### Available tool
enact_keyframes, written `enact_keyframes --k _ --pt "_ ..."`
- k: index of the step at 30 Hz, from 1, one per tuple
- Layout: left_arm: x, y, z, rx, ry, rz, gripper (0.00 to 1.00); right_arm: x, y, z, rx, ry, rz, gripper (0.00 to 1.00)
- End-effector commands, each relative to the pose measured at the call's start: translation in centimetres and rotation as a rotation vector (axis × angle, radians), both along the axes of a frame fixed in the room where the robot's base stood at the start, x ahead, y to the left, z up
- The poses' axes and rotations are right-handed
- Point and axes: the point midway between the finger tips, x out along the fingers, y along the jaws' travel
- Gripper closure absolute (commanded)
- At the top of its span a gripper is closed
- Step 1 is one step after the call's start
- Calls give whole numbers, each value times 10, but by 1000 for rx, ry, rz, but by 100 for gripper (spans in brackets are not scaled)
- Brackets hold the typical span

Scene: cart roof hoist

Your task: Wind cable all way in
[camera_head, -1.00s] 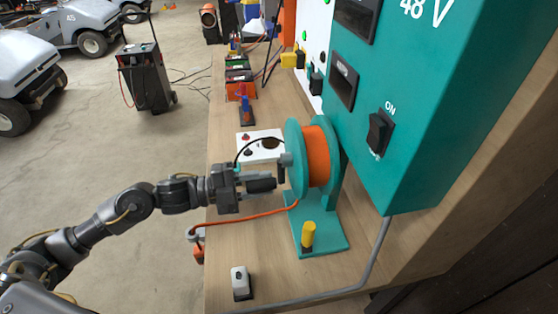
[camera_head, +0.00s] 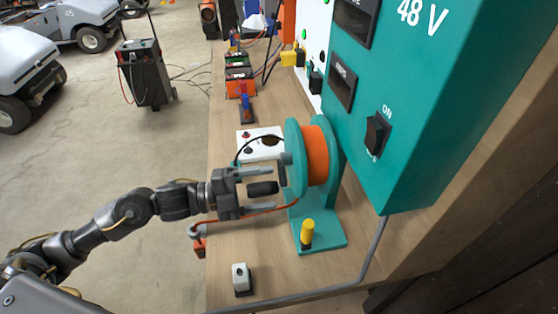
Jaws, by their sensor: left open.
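A teal cable reel (camera_head: 295,150) with an orange cable drum (camera_head: 317,158) stands on the bench on a teal base. Its crank has a black handle (camera_head: 262,188) sticking out to the left. My left gripper (camera_head: 268,191) is open, with one finger above and one below the black handle, apart from it. My right gripper is out of view.
A yellow-topped post (camera_head: 307,232) rises from the reel base. A small grey switch box (camera_head: 241,279) stands near the bench front. A white control box (camera_head: 252,146) sits behind the handle. The teal 48 V cabinet (camera_head: 420,110) closes off the right.

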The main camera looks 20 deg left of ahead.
Motion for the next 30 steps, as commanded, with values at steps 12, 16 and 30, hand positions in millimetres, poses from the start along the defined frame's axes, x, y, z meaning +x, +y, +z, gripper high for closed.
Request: enact_keyframes --k 12,16,30 --pt "-1 4 0 1 -1 2 27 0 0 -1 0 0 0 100" --pt "-6 16 -1 1 1 4 27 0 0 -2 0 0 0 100" --pt "-29 61 -1 3 2 3 27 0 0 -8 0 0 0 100"
